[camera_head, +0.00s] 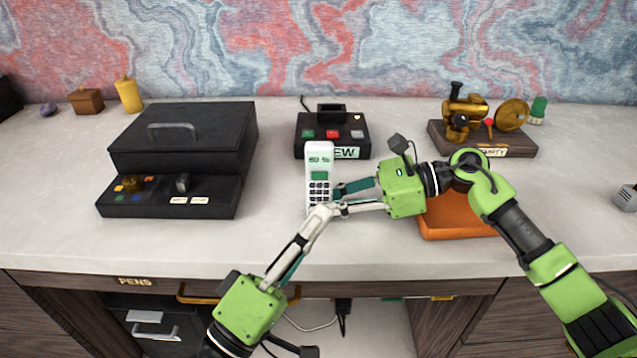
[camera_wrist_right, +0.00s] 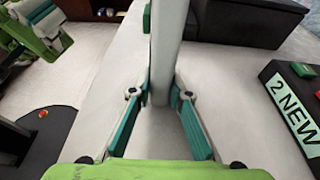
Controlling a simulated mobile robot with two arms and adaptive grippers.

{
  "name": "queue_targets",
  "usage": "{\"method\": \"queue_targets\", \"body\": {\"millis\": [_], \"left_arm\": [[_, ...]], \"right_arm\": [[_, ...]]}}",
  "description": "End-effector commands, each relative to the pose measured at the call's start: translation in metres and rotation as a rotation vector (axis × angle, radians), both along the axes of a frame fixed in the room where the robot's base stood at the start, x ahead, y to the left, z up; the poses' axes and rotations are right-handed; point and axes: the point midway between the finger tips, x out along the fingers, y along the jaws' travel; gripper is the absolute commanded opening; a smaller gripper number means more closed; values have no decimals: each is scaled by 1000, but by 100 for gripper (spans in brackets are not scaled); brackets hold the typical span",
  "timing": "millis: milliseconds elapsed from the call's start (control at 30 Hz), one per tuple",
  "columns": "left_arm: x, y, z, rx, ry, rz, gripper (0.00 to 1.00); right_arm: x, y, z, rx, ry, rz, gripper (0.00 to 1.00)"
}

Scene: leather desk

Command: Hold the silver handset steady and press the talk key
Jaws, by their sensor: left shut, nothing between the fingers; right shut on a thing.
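My right gripper (camera_head: 338,199) is shut on the handset from the right side. In the right wrist view the handset (camera_wrist_right: 168,45) runs up between the fingers, seen from its edge. My left gripper (camera_head: 326,208) is shut and empty, its tips at the lower front of the handset. I cannot tell whether they touch it. The lower keys are hidden behind the fingers, and I cannot make out the talk key.
A black base (camera_head: 350,123) with coloured buttons and a "NEW" label stands just behind. A black box (camera_head: 190,150) stands left, an orange tray (camera_head: 455,222) lies right beneath my right arm, and a brass model (camera_head: 465,115) stands back right. The desk's front middle is clear.

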Motion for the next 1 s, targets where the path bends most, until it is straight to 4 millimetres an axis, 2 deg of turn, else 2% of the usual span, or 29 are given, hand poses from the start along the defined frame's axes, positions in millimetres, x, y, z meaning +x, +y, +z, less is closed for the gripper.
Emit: {"method": "queue_targets", "body": {"millis": [100, 133, 200, 500, 633, 767, 1000], "left_arm": [[0, 0, 0, 0, 0, 0, 0], [0, 0, 0, 0, 0, 0, 0], [0, 0, 0, 0, 0, 0, 0], [0, 0, 0, 0, 0, 0, 0], [0, 0, 0, 0, 0, 0, 0], [0, 0, 0, 0, 0, 0, 0], [0, 0, 0, 0, 0, 0, 0]], "right_arm": [[0, 0, 0, 0, 0, -1, 6], [0, 0, 0, 0, 0, -1, 20], [0, 0, 0, 0, 0, -1, 37], [0, 0, 0, 0, 0, 0, 37], [1, -6, 2, -1, -1, -2, 37], [1, -25, 7, -1, -1, -5, 37], [1, -75, 23, -2, 0, -4, 37]]}}
